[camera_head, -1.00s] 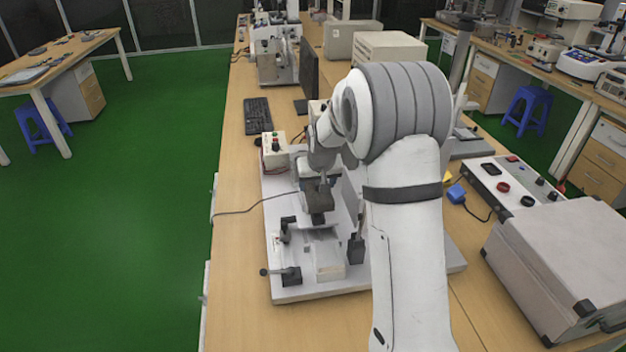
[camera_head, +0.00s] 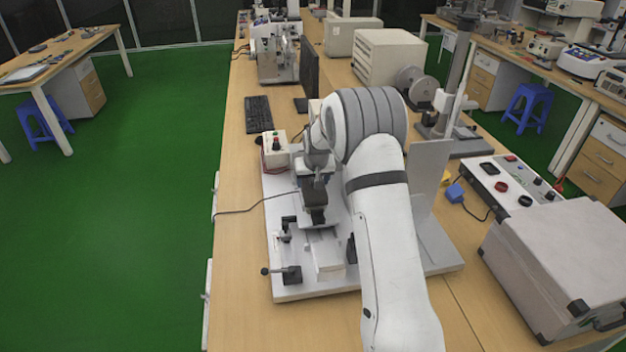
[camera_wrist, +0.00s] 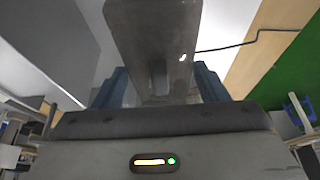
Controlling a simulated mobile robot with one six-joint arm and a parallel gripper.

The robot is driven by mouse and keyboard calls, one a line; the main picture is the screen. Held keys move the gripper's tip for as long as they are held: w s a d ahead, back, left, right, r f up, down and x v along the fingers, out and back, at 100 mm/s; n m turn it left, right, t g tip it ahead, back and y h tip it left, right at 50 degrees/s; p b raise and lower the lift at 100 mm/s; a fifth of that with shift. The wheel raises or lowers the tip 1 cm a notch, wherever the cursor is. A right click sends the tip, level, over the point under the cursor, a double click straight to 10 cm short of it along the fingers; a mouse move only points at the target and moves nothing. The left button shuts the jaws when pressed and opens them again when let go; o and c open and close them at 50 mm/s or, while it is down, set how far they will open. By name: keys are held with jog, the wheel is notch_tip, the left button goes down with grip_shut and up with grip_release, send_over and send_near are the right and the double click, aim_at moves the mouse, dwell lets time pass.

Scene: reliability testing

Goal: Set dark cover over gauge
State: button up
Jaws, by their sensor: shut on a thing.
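My gripper (camera_head: 316,183) points down over the white test rig in the head view. It is shut on the dark cover (camera_head: 315,198), a dark grey block-like piece. In the wrist view the cover (camera_wrist: 150,35) fills the top middle, between the two blue-grey fingers of my gripper (camera_wrist: 160,88). The cover is above the rig's rear part, behind a pale block (camera_head: 327,262); I cannot tell whether it touches anything below. I cannot make out the gauge for certain; the cover and my arm hide that part of the rig.
The rig's white base plate (camera_head: 300,290) carries black clamps (camera_head: 290,274) at its front left. A white control box (camera_head: 275,148) stands behind left, and an upright grey panel (camera_head: 428,180) stands to the right. A thin cable (camera_head: 250,208) crosses the table on the left.

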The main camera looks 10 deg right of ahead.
jog(key=shift+f+b, duration=0.55)
jog(key=shift+f, duration=0.05)
jog(key=o, duration=1)
jog(key=shift+r, duration=0.1)
jog(key=shift+r+p, duration=0.3)
jog(key=shift+p, duration=0.1)
jog(key=b+v, duration=0.2)
jog(key=v, duration=1)
jog(key=s+r, duration=0.4)
jog(key=s, duration=0.5)
jog(key=s+r, duration=0.4)
jog(key=s, duration=0.6)
jog(key=s+f+g, duration=0.1)
jog(key=s+f, duration=0.1)
jog(key=s, duration=1.8)
jog(key=shift+s+g, duration=0.2)
jog(key=shift+g, duration=0.1)
jog(key=shift+d, duration=0.1)
